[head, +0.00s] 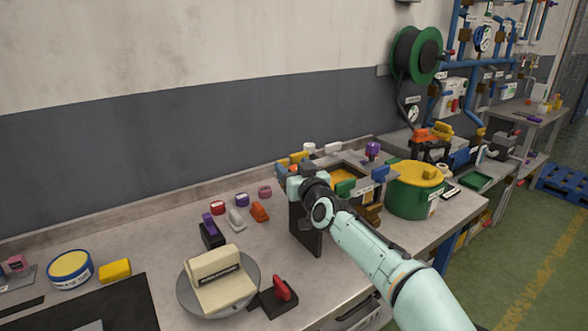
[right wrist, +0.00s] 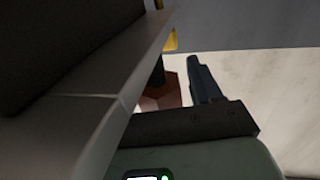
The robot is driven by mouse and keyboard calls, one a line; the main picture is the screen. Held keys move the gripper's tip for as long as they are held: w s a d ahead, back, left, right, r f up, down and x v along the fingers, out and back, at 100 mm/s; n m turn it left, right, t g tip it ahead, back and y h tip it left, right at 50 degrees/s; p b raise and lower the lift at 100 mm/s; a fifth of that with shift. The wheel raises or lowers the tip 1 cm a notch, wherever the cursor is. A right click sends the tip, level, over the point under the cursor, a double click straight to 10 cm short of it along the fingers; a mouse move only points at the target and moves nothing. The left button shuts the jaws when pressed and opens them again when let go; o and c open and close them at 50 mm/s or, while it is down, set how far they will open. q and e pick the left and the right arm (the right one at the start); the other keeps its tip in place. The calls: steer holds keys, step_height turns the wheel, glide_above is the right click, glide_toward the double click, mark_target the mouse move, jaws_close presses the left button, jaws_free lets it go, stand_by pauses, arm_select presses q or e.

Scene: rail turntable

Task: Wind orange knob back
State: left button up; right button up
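My right arm reaches in from the lower right of the head view. Its gripper (head: 292,174) is at the upper left side of a dark upright panel (head: 306,230) on the bench. A small orange part (head: 282,163) shows just behind the gripper and is mostly covered; I cannot tell if it is the knob. In the right wrist view, a dark finger (right wrist: 204,82) stands beside a brownish-orange faceted piece (right wrist: 160,98) with a dark post. A grey slab covers the left half, so the grip is unclear. My left gripper is not in view.
A round grey turntable (head: 250,270) with a cream block (head: 219,279) is at the front. A red-handled part (head: 282,289) and a loose orange piece (head: 259,212) are nearby. A green pot with a yellow lid (head: 412,171) stands right of the arm.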

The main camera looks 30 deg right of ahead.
steer(key=s+a+p, duration=0.1)
steer(key=s+a, duration=0.1)
steer(key=s, duration=1.1)
steer(key=shift+s, duration=0.15)
